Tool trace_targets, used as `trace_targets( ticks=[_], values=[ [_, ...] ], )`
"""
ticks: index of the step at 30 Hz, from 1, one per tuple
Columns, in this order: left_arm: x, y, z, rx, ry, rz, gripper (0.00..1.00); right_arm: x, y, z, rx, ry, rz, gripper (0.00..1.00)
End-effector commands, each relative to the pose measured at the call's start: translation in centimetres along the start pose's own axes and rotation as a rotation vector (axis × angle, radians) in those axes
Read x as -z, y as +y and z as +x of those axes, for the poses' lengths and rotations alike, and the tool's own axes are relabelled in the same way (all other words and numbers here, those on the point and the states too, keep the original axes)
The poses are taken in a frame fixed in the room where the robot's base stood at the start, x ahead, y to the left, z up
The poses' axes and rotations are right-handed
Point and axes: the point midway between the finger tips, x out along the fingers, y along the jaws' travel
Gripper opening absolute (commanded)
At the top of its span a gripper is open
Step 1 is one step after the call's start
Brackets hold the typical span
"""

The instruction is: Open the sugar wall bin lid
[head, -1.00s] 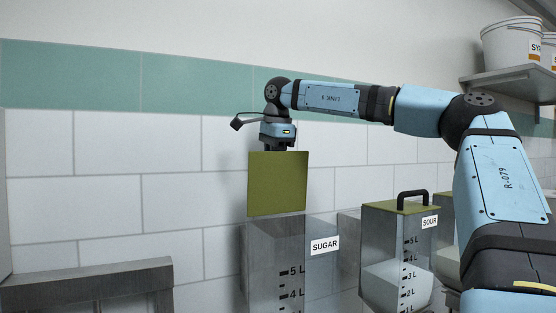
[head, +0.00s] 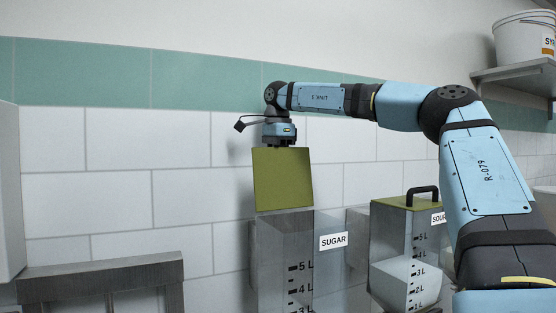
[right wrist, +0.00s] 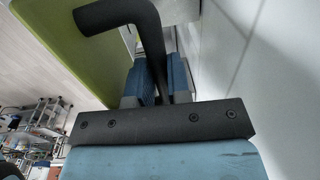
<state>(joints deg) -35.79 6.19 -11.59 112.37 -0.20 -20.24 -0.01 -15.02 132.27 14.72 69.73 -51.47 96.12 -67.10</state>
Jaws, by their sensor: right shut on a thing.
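The sugar wall bin (head: 285,255) is a clear bin with a SUGAR label (head: 333,241) and litre marks. Its olive-green lid (head: 283,180) stands raised, nearly upright, above the bin's open top. My right gripper (head: 281,143) is at the lid's upper edge, in front of the tiled wall. In the right wrist view the gripper (right wrist: 160,80) is shut on the black lid handle (right wrist: 150,40), with the green lid (right wrist: 65,45) beside it. In the head view the handle is hidden behind the lid. My left gripper is not in view.
A second clear bin labelled SOUR (head: 405,240) with a shut green lid and black handle hangs to the right. A shelf (head: 515,75) with a white bucket (head: 524,42) is at upper right. A grey frame (head: 100,275) is at lower left.

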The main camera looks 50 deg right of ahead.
Motion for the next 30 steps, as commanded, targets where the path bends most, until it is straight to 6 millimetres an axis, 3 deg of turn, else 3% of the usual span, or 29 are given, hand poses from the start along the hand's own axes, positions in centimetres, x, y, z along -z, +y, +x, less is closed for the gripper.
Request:
trace_targets(
  ticks=[2, 3, 6, 17, 20, 30],
  values=[
    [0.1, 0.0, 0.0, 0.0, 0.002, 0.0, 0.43, 0.1, -0.1, -0.3, 0.008, -0.003, 0.005, 0.0],
    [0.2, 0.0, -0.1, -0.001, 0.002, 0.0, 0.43, 0.1, -0.1, -0.3, 0.008, -0.003, 0.005, 0.24],
    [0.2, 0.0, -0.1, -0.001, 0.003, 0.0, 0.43, 0.1, -0.1, -0.2, 0.007, -0.002, 0.004, 0.43],
    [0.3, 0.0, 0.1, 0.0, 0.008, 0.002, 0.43, 0.0, -0.1, -0.8, 0.006, -0.001, 0.003, 0.43],
    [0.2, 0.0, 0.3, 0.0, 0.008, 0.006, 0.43, 0.0, -0.1, -2.2, 0.007, 0.0, 0.004, 0.43],
    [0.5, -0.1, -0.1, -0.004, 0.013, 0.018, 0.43, 0.0, -0.2, -9.9, 0.007, -0.001, 0.005, 0.43]
  ],
)
